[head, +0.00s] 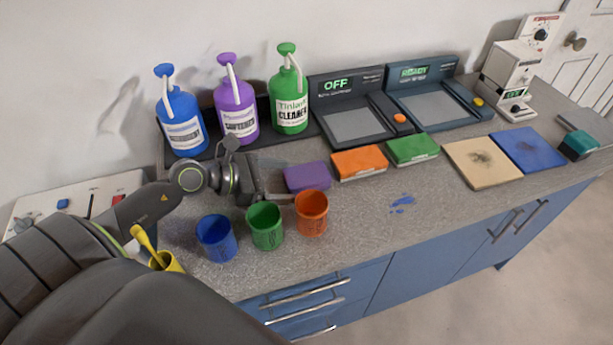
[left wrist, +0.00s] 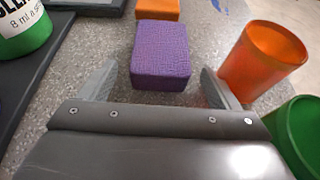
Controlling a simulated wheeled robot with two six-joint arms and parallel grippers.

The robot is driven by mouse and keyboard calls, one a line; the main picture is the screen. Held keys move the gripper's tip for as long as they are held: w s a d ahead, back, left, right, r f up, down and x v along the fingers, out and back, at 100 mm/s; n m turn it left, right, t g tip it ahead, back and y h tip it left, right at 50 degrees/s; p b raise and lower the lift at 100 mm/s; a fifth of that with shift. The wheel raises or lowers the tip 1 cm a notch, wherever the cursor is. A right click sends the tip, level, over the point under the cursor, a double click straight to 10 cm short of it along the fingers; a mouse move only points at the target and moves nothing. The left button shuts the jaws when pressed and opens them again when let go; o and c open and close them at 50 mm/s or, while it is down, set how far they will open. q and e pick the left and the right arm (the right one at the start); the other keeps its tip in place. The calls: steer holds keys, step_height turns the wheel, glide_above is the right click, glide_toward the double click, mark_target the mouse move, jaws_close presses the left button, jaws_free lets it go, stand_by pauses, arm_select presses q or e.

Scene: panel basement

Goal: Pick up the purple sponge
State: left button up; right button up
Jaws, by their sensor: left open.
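The purple sponge (head: 307,177) lies flat on the speckled grey counter, left of the orange sponge (head: 360,162). My left gripper (head: 275,188) is low over the counter at the sponge's left side and points toward it. In the left wrist view, the purple sponge (left wrist: 160,55) is straight ahead of my left gripper (left wrist: 158,85). The fingers are open, one on each side of the sponge's near end, with nothing held. My right gripper is not in view.
An orange cup (head: 311,213) stands close in front of the sponge, with green (head: 265,226) and blue (head: 216,238) cups to its left. The green bottle (head: 289,92) stands behind. Blue liquid (head: 402,204) is spilled on the counter at right.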

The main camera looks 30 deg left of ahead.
arm_select(q)
steer(key=shift+x, duration=1.1)
steer(key=c, duration=1.1)
